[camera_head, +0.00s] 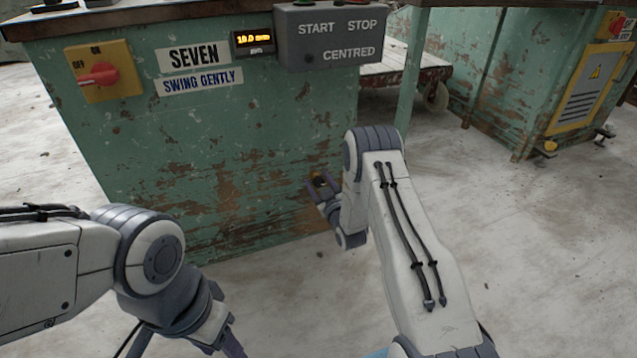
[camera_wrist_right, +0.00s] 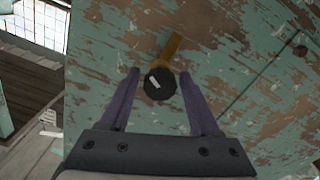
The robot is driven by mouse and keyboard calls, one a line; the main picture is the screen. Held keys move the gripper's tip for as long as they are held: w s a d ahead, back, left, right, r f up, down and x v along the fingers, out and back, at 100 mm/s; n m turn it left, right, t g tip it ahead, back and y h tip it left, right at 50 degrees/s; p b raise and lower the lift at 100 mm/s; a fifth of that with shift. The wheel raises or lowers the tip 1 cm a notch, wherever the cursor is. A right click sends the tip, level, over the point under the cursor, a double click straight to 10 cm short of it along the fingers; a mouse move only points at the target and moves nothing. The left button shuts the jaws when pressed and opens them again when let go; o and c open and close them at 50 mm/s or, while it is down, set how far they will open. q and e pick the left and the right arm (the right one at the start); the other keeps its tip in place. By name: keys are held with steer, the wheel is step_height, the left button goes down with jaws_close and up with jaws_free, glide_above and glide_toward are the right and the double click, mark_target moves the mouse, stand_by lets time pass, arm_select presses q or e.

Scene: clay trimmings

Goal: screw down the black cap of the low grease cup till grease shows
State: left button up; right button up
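The black cap (camera_wrist_right: 160,84) of the low grease cup has a pale mark on its face and sits in front of a brass-coloured stem (camera_wrist_right: 172,46) on the green machine's side. My left gripper (camera_head: 232,345) is at the bottom edge, partly cut off. No grease is visible.
The peeling green machine (camera_head: 230,130) carries a red rotary switch (camera_head: 98,76), a lit display (camera_head: 254,41) and a grey START/STOP box (camera_head: 330,38). Another green cabinet (camera_head: 515,70) stands at the right. The pale floor (camera_head: 530,240) is clear there.

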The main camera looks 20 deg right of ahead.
jaws_close()
steer(key=m+p, duration=0.2)
steer(key=m, duration=0.2)
steer(key=shift+r+p, duration=0.15)
steer(key=shift+p, duration=0.15)
steer(key=m+p, duration=0.2)
steer(key=m, duration=0.2)
steer(key=m+p, duration=0.2)
steer(key=m, duration=0.4)
steer(key=shift+p, duration=0.35)
steer(key=m, duration=0.1)
steer(key=m+p, duration=0.1)
steer(key=m, duration=0.2)
steer(key=shift+f+m, duration=0.25)
steer(key=shift+m, duration=0.05)
steer(key=shift+s, duration=0.1)
